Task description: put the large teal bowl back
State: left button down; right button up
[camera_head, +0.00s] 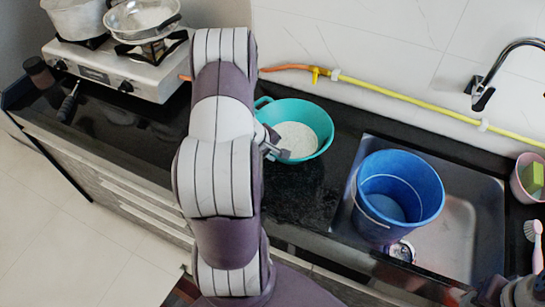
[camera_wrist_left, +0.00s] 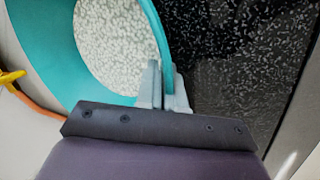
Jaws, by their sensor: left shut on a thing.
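The large teal bowl (camera_head: 322,122) is on or just above the black counter, left of the sink and near the back wall. It holds a white, speckled content or bottom. My left gripper (camera_head: 280,150) is shut on the bowl's near rim. In the left wrist view the bowl (camera_wrist_left: 50,45) fills the upper left, and the fingers of my left gripper (camera_wrist_left: 165,85) pinch its rim. I cannot tell whether the bowl's base touches the counter. Part of my right arm shows at the lower right, but its fingertips are not clear.
A blue bucket (camera_head: 400,190) stands in the metal sink (camera_head: 455,225) to the right. A gas stove (camera_head: 120,68) with pots is at the upper left. A yellow hose (camera_head: 400,97) runs along the wall behind the bowl. The black counter (camera_head: 300,195) in front of the bowl is clear.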

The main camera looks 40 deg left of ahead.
pick_arm(q)
jog(key=shift+s+f, duration=0.1)
jog(key=shift+f, duration=0.4)
jog(key=shift+r, duration=0.1)
jog(key=shift+f, duration=0.25)
jog(key=c, duration=1.3)
grip_release()
jog(key=shift+o, duration=0.2)
pick_arm(e)
jog(key=shift+f, duration=0.25)
pick_arm(q)
jog(key=shift+r, duration=0.1)
